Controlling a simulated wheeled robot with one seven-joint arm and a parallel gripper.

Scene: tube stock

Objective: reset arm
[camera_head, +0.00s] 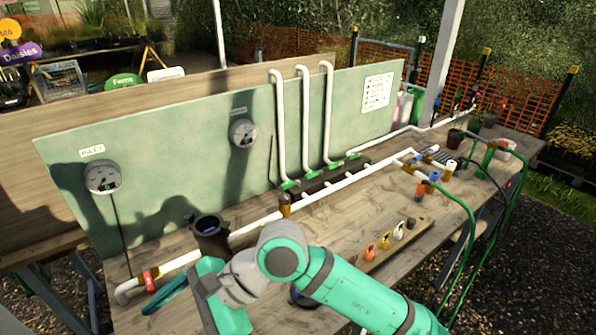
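My arm reaches in from the bottom right over the front of the wooden bench (165,320). My gripper (210,292) is at its end, above the bench's front left part, near the white pipe. Its teal and grey housing shows, but its fingertips are not clear, so I cannot tell whether it is open or holds anything. A dark, cup-shaped thing (210,236) shows just behind it; I cannot tell whether they touch.
A green board with gauges (103,177) stands behind. A wooden strip (405,247) with coloured pieces lies right of my arm. Pots (455,138) and green hoses (472,225) are at right.

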